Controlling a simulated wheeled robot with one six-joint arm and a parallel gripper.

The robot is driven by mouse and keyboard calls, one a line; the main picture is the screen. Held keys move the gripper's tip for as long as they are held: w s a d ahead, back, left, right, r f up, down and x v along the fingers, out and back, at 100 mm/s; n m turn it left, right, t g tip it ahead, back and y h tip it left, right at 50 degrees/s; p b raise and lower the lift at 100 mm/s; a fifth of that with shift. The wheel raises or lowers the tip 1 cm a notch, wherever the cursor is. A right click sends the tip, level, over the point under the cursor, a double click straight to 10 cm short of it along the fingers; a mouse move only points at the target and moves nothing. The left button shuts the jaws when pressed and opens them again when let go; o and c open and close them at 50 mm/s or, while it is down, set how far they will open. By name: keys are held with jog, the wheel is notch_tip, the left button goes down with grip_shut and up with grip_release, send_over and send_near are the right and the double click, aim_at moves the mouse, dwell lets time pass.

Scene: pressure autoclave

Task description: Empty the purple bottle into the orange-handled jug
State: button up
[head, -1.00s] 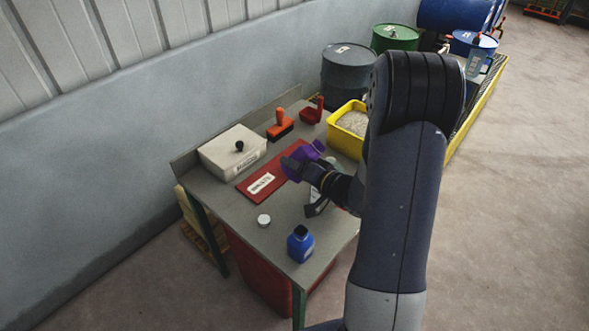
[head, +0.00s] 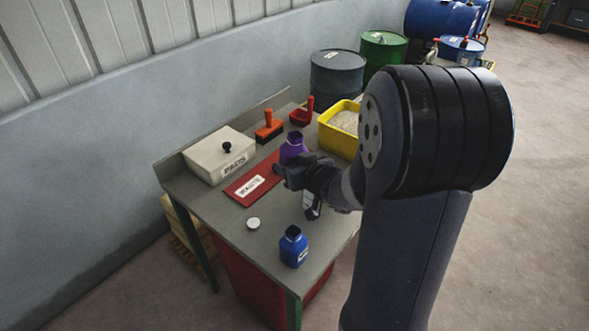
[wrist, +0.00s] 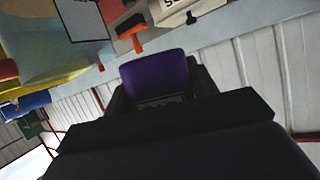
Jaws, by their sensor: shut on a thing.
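The purple bottle (head: 293,147) stands about upright above the back right of the bench, its dark open neck at the top. My gripper (head: 288,169) is shut on it from the front right and hides its lower part. In the wrist view the bottle (wrist: 155,74) shows between the two dark fingers of my gripper (wrist: 160,92). I cannot tell whether liquid is in it. The orange-handled jug cannot be made out clearly now; my arm covers much of the area by the blue drum.
A yellow tub (head: 327,137) and drums (head: 338,77) stand behind.

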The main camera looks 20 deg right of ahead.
aim_at(292, 156)
jog(key=shift+a, duration=0.1)
dwell(0.5)
notch_tip(292, 156, up, 3)
jog(key=p, duration=0.3)
jog(key=shift+r, duration=0.1)
